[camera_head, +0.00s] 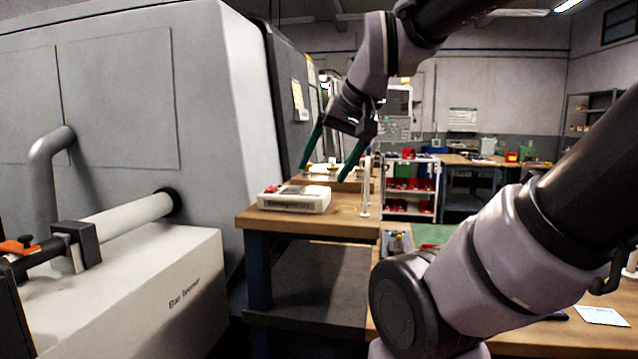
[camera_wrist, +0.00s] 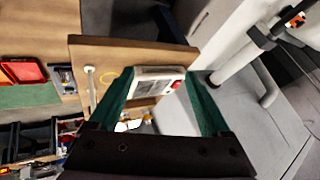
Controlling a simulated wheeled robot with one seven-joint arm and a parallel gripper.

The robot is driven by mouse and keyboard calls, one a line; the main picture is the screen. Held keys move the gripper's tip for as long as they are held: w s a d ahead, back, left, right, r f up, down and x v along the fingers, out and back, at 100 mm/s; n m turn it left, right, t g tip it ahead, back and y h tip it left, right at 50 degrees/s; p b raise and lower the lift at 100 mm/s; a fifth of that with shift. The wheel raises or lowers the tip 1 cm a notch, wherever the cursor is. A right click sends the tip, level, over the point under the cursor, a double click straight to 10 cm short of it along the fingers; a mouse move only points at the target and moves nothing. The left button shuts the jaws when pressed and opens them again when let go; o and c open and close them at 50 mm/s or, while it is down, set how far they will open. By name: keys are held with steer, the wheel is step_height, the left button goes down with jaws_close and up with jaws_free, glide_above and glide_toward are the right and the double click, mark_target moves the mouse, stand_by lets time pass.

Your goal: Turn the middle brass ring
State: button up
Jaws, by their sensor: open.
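My gripper (camera_head: 323,174) hangs in the air above the wooden bench (camera_head: 262,219), its two green fingers spread wide with nothing between them. It also shows open in the wrist view (camera_wrist: 157,74). No set of brass rings can be made out clearly. A thin yellowish ring (camera_wrist: 109,82) lies flat on the bench in the wrist view, beside a pale upright post (camera_wrist: 90,88). Small brass-coloured parts show behind the fingers in the head view, too small to identify. Which ring is the middle one, I cannot tell.
A white box with lettering (camera_head: 296,203) stands on the bench, near the large grey machine (camera_head: 120,110). The bar feeder (camera_head: 130,290) is at lower left. A trolley with red bins (camera_head: 409,185) stands behind the bench. Bare bench top shows at the front.

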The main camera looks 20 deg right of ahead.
steer(key=shift+w+r, duration=0.1)
step_height(320, 180, up, 4)
steer(key=n+g+h, duration=0.2)
steer(key=g+h, duration=0.1)
glide_above(334, 161)
steer(key=s+a, duration=0.1)
steer(key=s, duration=0.3)
steer(key=x, duration=1)
steer(key=shift+w, duration=0.15)
jaws_close()
